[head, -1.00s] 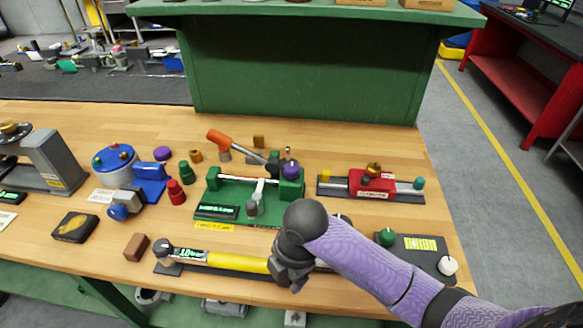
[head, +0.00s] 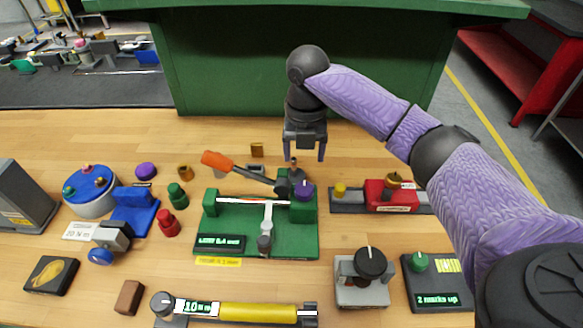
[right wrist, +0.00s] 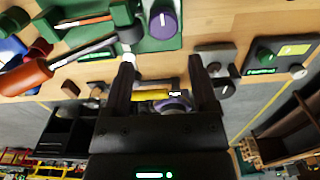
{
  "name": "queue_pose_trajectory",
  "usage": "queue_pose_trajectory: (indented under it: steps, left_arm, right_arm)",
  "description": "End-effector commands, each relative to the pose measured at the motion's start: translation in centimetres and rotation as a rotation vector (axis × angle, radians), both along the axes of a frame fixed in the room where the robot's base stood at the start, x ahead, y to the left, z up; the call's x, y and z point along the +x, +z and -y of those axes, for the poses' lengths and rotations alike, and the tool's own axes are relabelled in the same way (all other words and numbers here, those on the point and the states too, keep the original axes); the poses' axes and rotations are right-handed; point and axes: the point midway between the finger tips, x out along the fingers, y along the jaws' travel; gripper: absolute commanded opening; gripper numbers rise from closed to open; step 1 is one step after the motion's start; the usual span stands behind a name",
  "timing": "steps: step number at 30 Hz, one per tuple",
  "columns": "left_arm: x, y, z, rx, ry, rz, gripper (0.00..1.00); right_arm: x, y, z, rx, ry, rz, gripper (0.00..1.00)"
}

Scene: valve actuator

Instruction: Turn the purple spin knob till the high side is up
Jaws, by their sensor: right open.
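The purple spin knob (head: 305,191) sits at the back right of a green fixture (head: 290,243). A pale mark shows on the knob. It also shows at the top of the right wrist view (right wrist: 163,20), with a white line on its face. My right gripper (head: 306,157) is above and behind the knob in the head view, fingers pointing down, open and empty. In the right wrist view its two fingers (right wrist: 162,62) are spread, with the knob ahead of them and apart from them. My left gripper is not in view.
An orange-handled tool (head: 232,169) lies at the knob's left, close to it. A red fixture (head: 386,197) stands to the right. A grey device with a black knob (head: 371,263) and a yellow cylinder (head: 257,313) are in front.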

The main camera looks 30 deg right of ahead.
Motion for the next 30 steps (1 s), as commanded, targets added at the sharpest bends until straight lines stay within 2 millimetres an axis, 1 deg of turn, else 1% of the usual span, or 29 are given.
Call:
queue_pose_trajectory:
  steps: [6, 10, 12, 15, 22, 23, 24, 26, 27, 29, 30]
  left_arm:
    - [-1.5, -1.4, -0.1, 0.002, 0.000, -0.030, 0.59]
    - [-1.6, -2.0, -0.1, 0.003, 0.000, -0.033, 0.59]
    - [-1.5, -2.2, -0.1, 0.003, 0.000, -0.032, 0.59]
    - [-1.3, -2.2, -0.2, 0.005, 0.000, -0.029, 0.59]
    - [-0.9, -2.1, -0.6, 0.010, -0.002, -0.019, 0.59]
    - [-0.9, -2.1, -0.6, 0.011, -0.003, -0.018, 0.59]
    - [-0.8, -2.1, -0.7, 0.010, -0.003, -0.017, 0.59]
    - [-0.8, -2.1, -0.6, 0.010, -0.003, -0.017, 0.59]
    - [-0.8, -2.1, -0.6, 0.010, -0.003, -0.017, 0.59]
    - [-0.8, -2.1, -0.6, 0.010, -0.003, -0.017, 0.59]
    - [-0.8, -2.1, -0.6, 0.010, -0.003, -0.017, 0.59]
  right_arm:
    - [-0.1, -5.4, 0.0, -0.001, -0.001, -0.006, 0.75]
    - [-0.1, -8.0, 0.0, -0.001, -0.001, -0.004, 0.75]
    - [-0.1, -8.8, 0.0, -0.001, -0.001, -0.003, 0.75]
    - [-0.1, -9.4, 0.0, -0.001, -0.001, -0.002, 0.75]
    - [-0.1, -9.4, 0.0, -0.001, -0.001, -0.001, 0.75]
    - [-0.1, -9.4, 0.0, -0.001, -0.001, -0.001, 0.69]
    - [-0.1, -9.4, 0.0, -0.001, -0.001, -0.001, 0.60]
    - [-0.1, -9.4, 0.0, -0.001, -0.001, -0.001, 0.47]
    - [-0.1, -9.4, 0.0, -0.001, -0.001, -0.001, 0.39]
    - [-0.1, -9.4, 0.0, -0.002, -0.001, -0.001, 0.26]
    - [-0.1, -9.4, 0.0, -0.002, -0.001, -0.001, 0.18]
